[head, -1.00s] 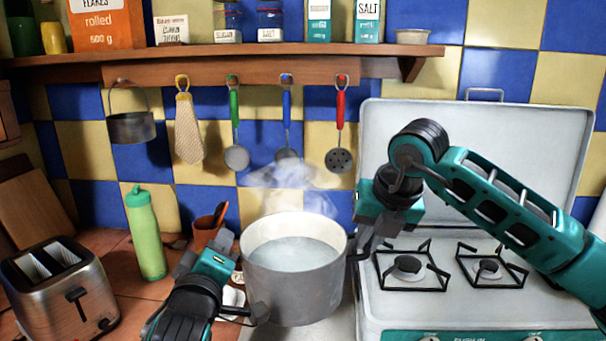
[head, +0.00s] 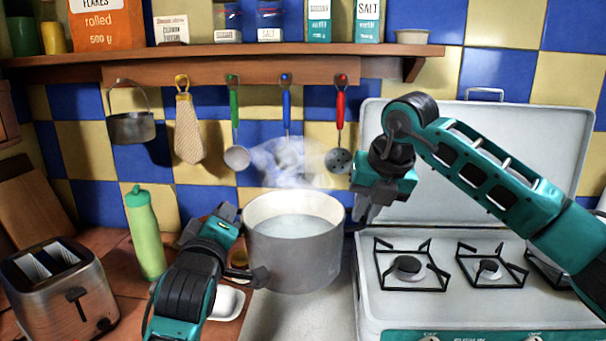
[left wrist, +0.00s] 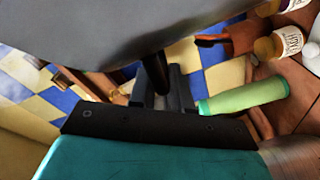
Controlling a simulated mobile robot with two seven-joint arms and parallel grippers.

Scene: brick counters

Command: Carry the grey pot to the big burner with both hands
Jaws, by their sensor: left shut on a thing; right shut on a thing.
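The grey pot (head: 295,262) holds steaming pale liquid and looks level, in the air in front of the tiled wall, left of the stove. My left gripper (head: 246,274) is shut on its left handle. The left wrist view shows the gripper (left wrist: 165,98) on the dark handle (left wrist: 154,72), under the pot's side (left wrist: 110,28). My right gripper (head: 364,208) is shut at the pot's right side; the handle there is mostly hidden. The left burner (head: 408,265), under a black grate, looks slightly bigger than the burner (head: 488,268) beside it. Both are bare.
The stove's raised lid (head: 470,150) stands behind the burners. A toaster (head: 62,290) and green bottle (head: 146,235) are at the left. A white dish (head: 228,304) sits below my left arm. Utensils, including a red-handled skimmer (head: 340,115), hang behind the pot under the shelf (head: 230,65).

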